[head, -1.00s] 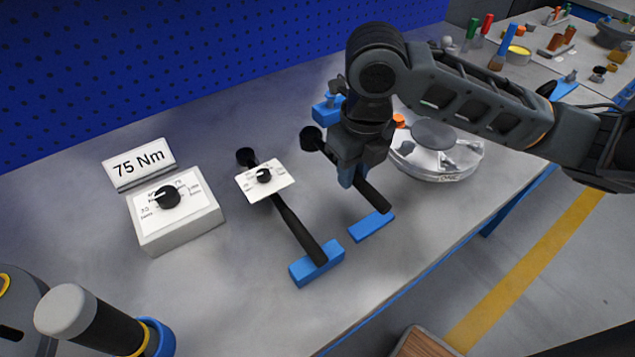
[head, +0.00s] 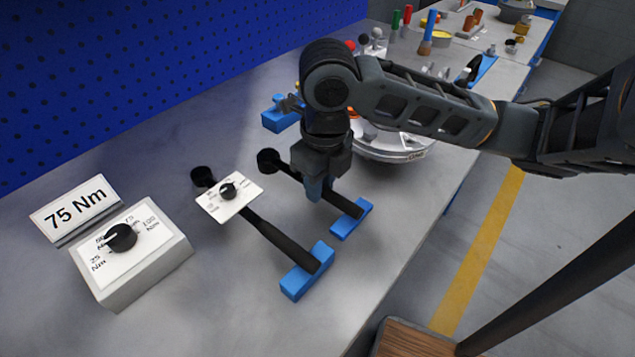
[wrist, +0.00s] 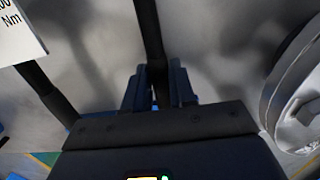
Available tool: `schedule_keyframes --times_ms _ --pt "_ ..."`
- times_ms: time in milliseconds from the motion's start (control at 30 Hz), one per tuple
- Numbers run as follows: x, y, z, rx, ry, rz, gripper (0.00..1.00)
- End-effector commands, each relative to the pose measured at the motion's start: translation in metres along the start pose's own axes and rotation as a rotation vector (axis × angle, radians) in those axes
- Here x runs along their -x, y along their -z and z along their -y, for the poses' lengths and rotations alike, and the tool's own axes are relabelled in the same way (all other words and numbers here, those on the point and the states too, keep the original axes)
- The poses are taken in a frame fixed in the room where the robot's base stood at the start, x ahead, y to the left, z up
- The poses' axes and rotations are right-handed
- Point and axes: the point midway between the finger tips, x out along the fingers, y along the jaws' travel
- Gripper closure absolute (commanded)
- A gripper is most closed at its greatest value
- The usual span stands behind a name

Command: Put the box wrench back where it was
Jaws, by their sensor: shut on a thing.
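The box wrench (head: 290,172) is a dark bar with a round head at its back left end. My gripper (head: 316,190) is shut on its handle, and the wrist view shows the handle (wrist: 149,35) between the two blue fingers (wrist: 158,88). The handle's front end overlaps a blue rest block (head: 352,218) in the head view. I cannot tell whether it touches the block. A second dark wrench (head: 270,232) with a white dial card (head: 229,198) lies to the left, its handle on another blue block (head: 308,271).
A white dial box (head: 130,250) and a "75 Nm" sign (head: 76,208) stand at the left. A round silver flanged part (head: 395,145) lies close to the right of my gripper. A blue holder (head: 280,118) is behind. The table's front edge is near the blocks.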

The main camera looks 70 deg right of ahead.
Motion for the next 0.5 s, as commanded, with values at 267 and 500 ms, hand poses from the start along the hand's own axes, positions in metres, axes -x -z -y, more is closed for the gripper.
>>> schedule_keyframes --times_ms 267,500 --pt "-0.0021 0.0000 0.0000 0.000 0.000 0.000 0.58" --pt "-0.0021 0.0000 0.0000 0.000 0.000 0.000 0.50"
